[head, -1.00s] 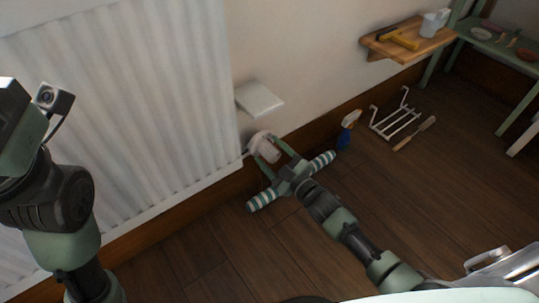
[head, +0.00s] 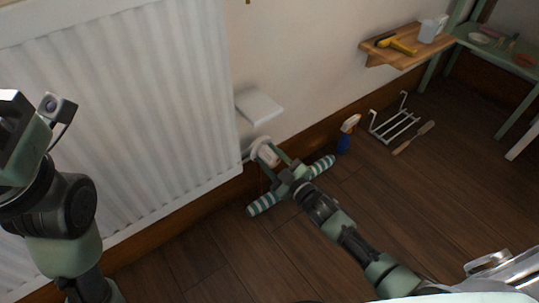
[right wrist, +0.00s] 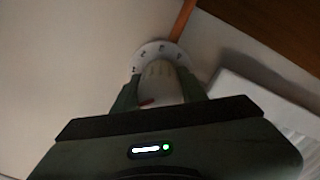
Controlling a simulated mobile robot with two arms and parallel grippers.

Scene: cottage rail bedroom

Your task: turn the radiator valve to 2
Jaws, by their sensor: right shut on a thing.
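The white radiator valve (head: 266,153) is low on the wall beside the radiator's lower right corner. My right gripper (head: 269,156) is shut on its knob, with one finger on each side. In the right wrist view the pale knob (right wrist: 160,84) sits between the fingers, in front of a white dial (right wrist: 158,50) with dark numerals around its rim. A short red mark (right wrist: 147,102) shows on the knob's near part. I cannot tell for sure which numeral the knob points to. My left arm is raised at the left edge; its fingertips are not clearly visible.
The white ribbed radiator (head: 120,110) fills the left. A small white shelf (head: 259,106) juts out above the valve. A wooden shelf (head: 375,58) holds tools.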

